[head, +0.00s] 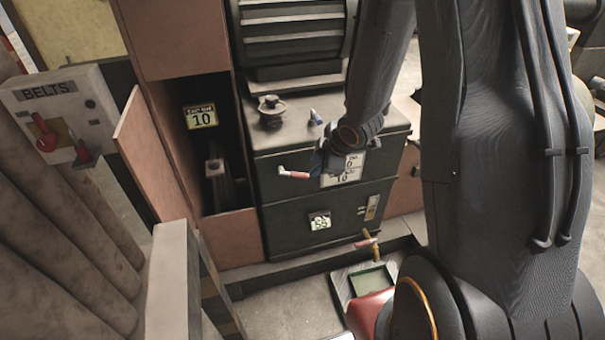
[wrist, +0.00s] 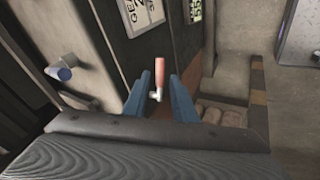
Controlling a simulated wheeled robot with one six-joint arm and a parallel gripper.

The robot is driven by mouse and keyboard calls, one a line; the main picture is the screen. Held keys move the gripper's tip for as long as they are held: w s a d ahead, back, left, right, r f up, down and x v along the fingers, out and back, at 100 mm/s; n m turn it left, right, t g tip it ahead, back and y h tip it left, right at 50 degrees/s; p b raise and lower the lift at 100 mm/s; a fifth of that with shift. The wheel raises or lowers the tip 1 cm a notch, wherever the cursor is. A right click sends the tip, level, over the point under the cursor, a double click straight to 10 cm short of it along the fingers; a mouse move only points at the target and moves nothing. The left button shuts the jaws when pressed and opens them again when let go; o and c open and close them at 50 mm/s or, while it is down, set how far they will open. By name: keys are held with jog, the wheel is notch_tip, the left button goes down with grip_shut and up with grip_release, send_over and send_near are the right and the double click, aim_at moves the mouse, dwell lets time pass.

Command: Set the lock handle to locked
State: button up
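A short handle with a red grip and a pale metal elbow (head: 293,175) sticks out from the front of the dark machine cabinet. I take it for the lock handle, though no lock label is readable. In the wrist view its grip (wrist: 160,70) points up, away from me, between the two blue fingers. My gripper (head: 318,160) is at the cabinet front beside the handle, partly hidden by my arm. In the wrist view my gripper (wrist: 161,86) is open, with a gap on each side of the handle. Contact is not visible.
A second red-tipped lever (head: 366,241) sits low on the cabinet. A box marked BELTS (head: 62,100) with red levers stands left. A bluish knob (head: 315,117) and a round valve (head: 271,108) sit on the cabinet top. The floor (head: 290,295) in front has some room.

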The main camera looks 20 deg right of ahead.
aim_at(301, 175)
jog(key=shift+n+y, duration=0.5)
jog(key=shift+n, duration=0.4)
jog(key=shift+a+p+x, duration=0.1)
jog(key=shift+p+x, duration=0.25)
jog(key=shift+x, duration=2.05)
jog(key=shift+a+p+x, duration=0.15)
jog(key=shift+p+x, duration=0.15)
jog(key=shift+x, duration=2.1)
grip_shut()
